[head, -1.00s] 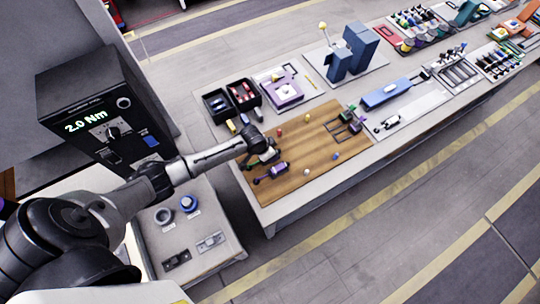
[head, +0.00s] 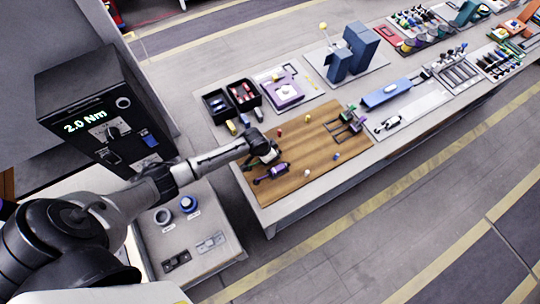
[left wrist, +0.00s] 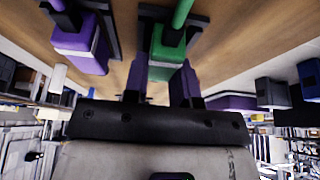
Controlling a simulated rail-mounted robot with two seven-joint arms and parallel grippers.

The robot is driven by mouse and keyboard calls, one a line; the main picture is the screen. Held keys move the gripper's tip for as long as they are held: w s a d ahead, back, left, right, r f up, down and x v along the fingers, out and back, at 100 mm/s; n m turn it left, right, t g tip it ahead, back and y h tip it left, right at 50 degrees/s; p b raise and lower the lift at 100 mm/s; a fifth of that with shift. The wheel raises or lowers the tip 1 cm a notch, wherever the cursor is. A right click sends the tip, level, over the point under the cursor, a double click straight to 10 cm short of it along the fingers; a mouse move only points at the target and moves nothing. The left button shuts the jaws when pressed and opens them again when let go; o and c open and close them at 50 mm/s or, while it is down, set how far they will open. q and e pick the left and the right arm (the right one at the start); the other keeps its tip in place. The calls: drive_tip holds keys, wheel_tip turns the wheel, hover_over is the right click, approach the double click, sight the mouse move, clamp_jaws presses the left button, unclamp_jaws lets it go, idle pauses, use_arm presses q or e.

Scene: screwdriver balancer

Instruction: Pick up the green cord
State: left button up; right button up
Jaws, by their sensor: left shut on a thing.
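The green cord's end, a green block with a pale band (left wrist: 166,62), sits between my left gripper's fingers in the left wrist view. A green rod-like part runs up from it. My left gripper (left wrist: 163,85) is shut on this green piece, close to the wooden board. In the head view my left gripper (head: 266,158) is at the board's left end and mostly hides the green piece. A purple piece (head: 272,173) lies just beside it and also shows in the left wrist view (left wrist: 82,45). My right gripper is not in view.
The wooden board (head: 315,160) carries small coloured knobs and two more dark-framed pieces with green ends (head: 348,123) at its right. Black bins (head: 230,100) stand behind. A black box reading 2.0 Nm (head: 105,115) stands left. The board's middle is mostly clear.

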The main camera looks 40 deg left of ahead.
use_arm(q)
drive_tip(key=shift+r, duration=0.45)
drive_tip(key=r, duration=0.3)
drive_tip(key=shift+s+d+r+p, duration=0.1)
drive_tip(key=shift+d+r+p, duration=0.2)
drive_tip(key=shift+r+p, duration=0.1)
drive_tip(key=s+d+r, duration=0.1)
drive_tip(key=d+r, duration=0.1)
drive_tip(key=d, duration=0.1)
drive_tip(key=s+d+r+p, duration=0.1)
drive_tip(key=s+d+r, duration=0.1)
drive_tip(key=d, duration=0.1)
drive_tip(key=s+d+r+p, duration=0.1)
drive_tip(key=d+r, duration=0.2)
drive_tip(key=d, duration=0.1)
drive_tip(key=shift+s, duration=0.35)
